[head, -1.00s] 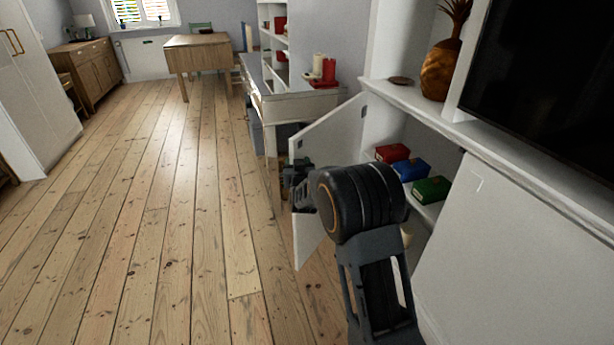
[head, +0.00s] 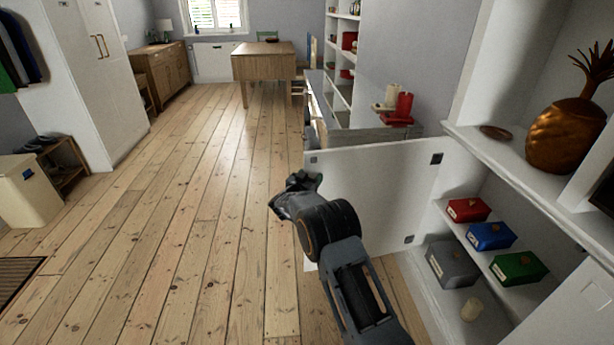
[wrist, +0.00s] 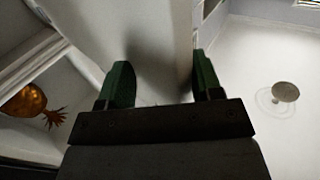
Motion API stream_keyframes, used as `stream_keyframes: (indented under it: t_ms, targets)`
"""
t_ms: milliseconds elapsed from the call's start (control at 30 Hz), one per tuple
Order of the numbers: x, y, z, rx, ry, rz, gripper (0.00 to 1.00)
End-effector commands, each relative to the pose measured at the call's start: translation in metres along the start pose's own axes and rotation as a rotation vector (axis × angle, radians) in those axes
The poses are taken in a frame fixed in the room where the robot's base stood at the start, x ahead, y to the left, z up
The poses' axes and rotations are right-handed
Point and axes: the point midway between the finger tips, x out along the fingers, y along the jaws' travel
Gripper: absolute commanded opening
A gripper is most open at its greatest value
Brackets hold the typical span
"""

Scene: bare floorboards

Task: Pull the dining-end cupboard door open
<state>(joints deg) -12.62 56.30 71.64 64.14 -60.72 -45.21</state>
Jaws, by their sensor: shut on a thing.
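The white cupboard door (head: 385,185) stands swung out from the cupboard (head: 425,290), about square to its front. Its hinge side is at the right, by the shelves. My gripper (head: 303,183) is at the door's free edge at the left in the head view. In the wrist view, the green fingers of my gripper (wrist: 160,80) lie on either side of the white door panel (wrist: 158,40), shut on it. My arm hides the lower part of the door.
A pineapple ornament (head: 565,135) stands on the ledge above. Floorboards (head: 190,230) to the left are clear.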

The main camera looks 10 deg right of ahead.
Motion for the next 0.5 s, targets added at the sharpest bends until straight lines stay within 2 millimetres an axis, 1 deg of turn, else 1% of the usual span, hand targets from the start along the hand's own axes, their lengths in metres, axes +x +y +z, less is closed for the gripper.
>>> stream_keyframes:
  t_ms: [33, 500]
  targets:
    - [0.0074, 0.0093, -0.0019, -0.002, 0.003, 0.021, 0.17]
    - [0.0018, 0.0024, -0.0017, -0.001, 0.004, 0.009, 0.17]
